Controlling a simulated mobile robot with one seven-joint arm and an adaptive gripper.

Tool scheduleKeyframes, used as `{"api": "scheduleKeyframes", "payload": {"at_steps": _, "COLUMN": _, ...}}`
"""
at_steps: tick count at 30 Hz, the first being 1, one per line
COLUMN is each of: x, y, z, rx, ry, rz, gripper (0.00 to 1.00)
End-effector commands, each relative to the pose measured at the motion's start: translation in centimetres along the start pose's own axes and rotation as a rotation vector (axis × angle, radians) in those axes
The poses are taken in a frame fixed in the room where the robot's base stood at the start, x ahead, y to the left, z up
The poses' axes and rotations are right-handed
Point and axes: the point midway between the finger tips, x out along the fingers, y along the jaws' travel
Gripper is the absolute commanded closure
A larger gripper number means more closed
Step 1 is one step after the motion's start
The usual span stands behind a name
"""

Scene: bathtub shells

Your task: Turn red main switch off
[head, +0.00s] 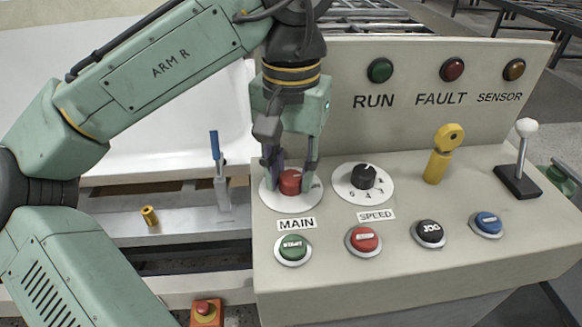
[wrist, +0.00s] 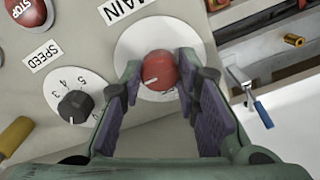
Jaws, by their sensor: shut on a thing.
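The red main switch (head: 290,184) is a round knob on a white dial plate (head: 283,203), above the MAIN label (head: 297,224) on the console. In the wrist view the red knob (wrist: 159,69) shows a white pointer line towards its lower left. My gripper (head: 291,168) comes down from above with a finger on each side of the knob. In the wrist view my gripper (wrist: 160,85) has its purple-padded fingers closed on the knob's sides. The fingers hide part of the plate and most of its markings.
The black SPEED knob (head: 364,177) is close on the right. Green START (head: 292,248) and red STOP (head: 364,240) buttons lie in front. A blue-handled clamp (head: 217,165) stands left of the console.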

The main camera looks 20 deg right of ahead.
Motion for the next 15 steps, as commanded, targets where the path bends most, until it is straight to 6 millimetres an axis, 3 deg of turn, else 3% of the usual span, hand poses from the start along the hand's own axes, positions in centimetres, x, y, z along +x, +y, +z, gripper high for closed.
{"api": "scheduleKeyframes", "payload": {"at_steps": 5, "x": -0.01, "y": 0.01, "z": 0.00, "rx": 0.000, "ry": 0.000, "rz": 0.000, "gripper": 0.99}}
{"api": "scheduleKeyframes", "payload": {"at_steps": 15, "x": -0.20, "y": 0.02, "z": 0.02, "rx": -0.062, "ry": 0.000, "rz": 0.002, "gripper": 0.99}}
